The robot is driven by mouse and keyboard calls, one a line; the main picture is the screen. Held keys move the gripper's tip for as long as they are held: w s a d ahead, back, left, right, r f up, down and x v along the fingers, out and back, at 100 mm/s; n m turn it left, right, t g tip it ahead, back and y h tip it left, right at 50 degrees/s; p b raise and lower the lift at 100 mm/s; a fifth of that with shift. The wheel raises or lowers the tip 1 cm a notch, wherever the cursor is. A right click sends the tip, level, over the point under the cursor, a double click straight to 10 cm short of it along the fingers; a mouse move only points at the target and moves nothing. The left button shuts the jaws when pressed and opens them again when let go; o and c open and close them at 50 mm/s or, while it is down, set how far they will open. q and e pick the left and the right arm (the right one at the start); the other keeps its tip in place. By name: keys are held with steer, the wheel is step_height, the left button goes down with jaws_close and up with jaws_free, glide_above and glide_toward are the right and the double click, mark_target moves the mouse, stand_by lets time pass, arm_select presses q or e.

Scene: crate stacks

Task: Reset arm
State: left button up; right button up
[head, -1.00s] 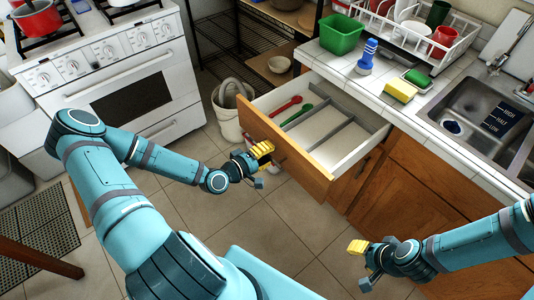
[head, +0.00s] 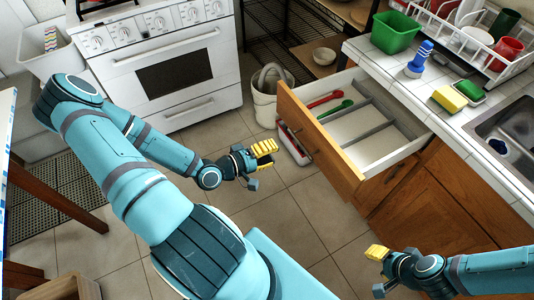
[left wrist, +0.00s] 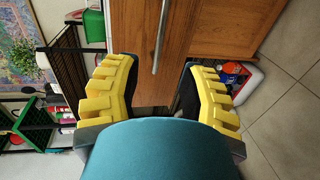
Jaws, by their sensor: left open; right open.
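My left gripper (head: 262,158) is open and empty in the head view, over the floor to the left of the open drawer (head: 318,152). In the left wrist view its yellow fingers (left wrist: 156,92) stand wide apart, with a wooden front and its metal handle (left wrist: 161,38) beyond them. My right gripper (head: 377,268) is open and empty at the lower right of the head view, in front of the wooden cabinet (head: 422,208). Neither gripper visibly touches anything.
The drawer holds a red spoon (head: 324,99) and a green spoon (head: 336,108). A white bucket (head: 266,108) and a bin with bottles (head: 294,143) stand on the floor nearby. The stove (head: 168,68) is at the back left. The tiled floor (head: 300,225) between the arms is clear.

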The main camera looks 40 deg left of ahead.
arm_select(q)
steer(key=shift+s+a+r, duration=0.15)
steer(key=shift+s, duration=0.4)
steer(key=w+d+f+m+g+h, duration=0.25)
steer(key=d+f+m+g, duration=0.3)
steer(key=d, duration=0.65)
steer(key=s+d+f+m+g+y, duration=0.2)
steer(key=s+d+m+g+y, duration=0.2)
steer(key=d+m+g, duration=0.3)
steer(key=shift+d+f+g, duration=0.35)
steer(key=shift+d, duration=1)
